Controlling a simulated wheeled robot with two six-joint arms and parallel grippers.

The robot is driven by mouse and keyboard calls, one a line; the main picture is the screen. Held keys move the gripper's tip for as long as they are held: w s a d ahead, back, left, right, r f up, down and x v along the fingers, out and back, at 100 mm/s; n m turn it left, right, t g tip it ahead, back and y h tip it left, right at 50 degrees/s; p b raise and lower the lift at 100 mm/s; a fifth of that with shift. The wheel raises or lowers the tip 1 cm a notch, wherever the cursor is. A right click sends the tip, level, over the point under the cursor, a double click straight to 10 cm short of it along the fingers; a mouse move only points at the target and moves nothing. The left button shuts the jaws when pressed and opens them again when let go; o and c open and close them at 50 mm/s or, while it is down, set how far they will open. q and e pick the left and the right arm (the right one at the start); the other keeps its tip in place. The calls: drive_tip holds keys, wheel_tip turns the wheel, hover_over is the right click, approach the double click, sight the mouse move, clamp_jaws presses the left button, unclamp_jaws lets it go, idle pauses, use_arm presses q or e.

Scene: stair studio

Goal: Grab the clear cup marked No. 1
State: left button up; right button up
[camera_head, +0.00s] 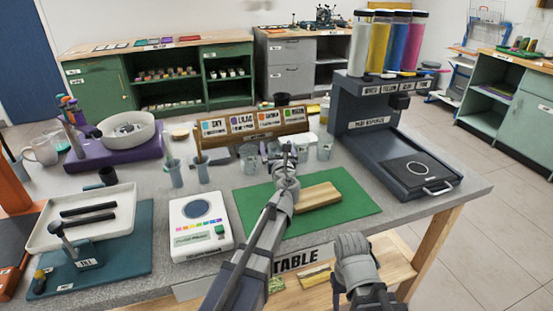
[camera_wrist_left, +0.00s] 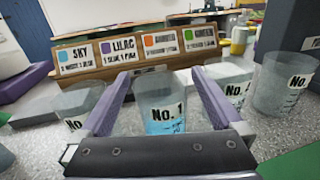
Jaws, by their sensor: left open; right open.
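The clear cup marked No. 1 (camera_wrist_left: 163,92) stands upright on the table in the left wrist view, with blue in its lower part. My left gripper (camera_wrist_left: 158,98) is open, with one finger on each side of this cup. Whether the fingers touch it is not clear. In the head view my left gripper (camera_head: 279,152) is among the cups behind the green mat and largely hides this cup. My right gripper (camera_head: 353,262) is low at the table's front edge, away from the cups, its jaws hard to make out, holding nothing that I can see.
Other clear cups stand close by: one left (camera_wrist_left: 76,108), one right (camera_wrist_left: 228,84), one far right (camera_wrist_left: 287,80). A wooden label rack (camera_wrist_left: 135,58) stands behind. A green mat (camera_head: 350,207) with a wooden block (camera_head: 318,196) lies in front. A dark dispenser (camera_head: 362,120) stands right.

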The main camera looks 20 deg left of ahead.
use_arm(q)
drive_tip(key=shift+c, duration=0.4)
drive_tip(key=c, duration=1.2)
drive_tip(key=shift+r, duration=0.15)
wheel_tip(320, 180, up, 10)
drive_tip(key=p, duration=1)
